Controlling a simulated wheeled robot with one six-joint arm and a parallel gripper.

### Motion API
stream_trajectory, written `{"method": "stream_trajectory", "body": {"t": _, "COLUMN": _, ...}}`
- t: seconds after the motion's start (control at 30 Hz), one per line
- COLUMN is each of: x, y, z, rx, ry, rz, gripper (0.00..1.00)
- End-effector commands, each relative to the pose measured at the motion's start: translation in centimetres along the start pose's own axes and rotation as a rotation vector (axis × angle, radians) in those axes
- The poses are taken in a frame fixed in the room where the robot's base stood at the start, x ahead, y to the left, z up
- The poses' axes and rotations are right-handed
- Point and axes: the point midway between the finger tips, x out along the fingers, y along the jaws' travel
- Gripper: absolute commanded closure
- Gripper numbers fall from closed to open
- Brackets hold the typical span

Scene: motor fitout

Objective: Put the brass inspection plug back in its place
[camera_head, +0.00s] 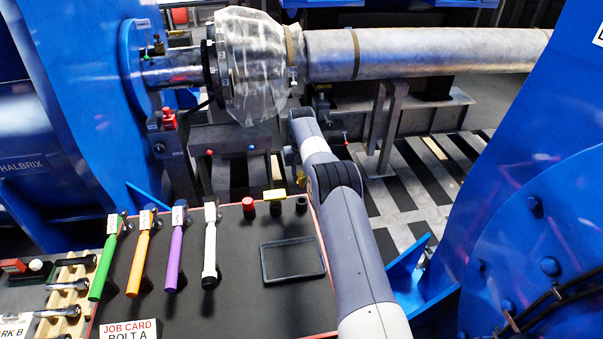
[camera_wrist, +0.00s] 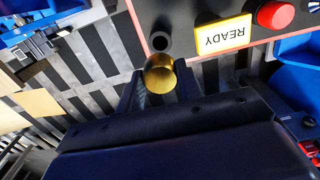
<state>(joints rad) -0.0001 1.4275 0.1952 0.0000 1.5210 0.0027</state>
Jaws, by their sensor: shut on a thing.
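The brass inspection plug (camera_wrist: 161,76) shows in the wrist view as a round gold-coloured end with a shiny side. My gripper (camera_wrist: 160,88) is shut on it, one dark finger on each side. The gripper body hides the plug's lower part. In the head view my gripper is mostly hidden by my own arm, just beyond the panel's far right corner. A black round fitting with a dark opening (camera_wrist: 160,42) lies just past the plug in the wrist view. It also shows as a short black cylinder in the head view (camera_head: 301,205). The plug appears apart from it.
The dark panel (camera_head: 235,270) carries a red button (camera_head: 248,204), a yellow READY sign (camera_head: 275,194), an empty black-rimmed tray (camera_head: 263,262) and several coloured-handled tools. A blue housing (camera_head: 530,220) stands right. A shaft with a clear cover (camera_head: 252,65) runs behind.

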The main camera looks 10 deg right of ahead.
Motion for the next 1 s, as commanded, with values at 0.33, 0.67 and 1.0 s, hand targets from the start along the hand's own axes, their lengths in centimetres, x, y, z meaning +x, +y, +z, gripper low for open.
{"method": "stream_trajectory", "body": {"t": 0.33, "x": 3.0, "y": 0.0, "z": 0.0, "rx": 0.000, "ry": -0.001, "rz": 0.000, "gripper": 1.00}}
{"method": "stream_trajectory", "body": {"t": 0.67, "x": 5.6, "y": 0.0, "z": 0.0, "rx": 0.000, "ry": 0.001, "rz": 0.000, "gripper": 1.00}}
{"method": "stream_trajectory", "body": {"t": 1.0, "x": 5.8, "y": 0.0, "z": 0.0, "rx": 0.000, "ry": 0.001, "rz": 0.000, "gripper": 1.00}}
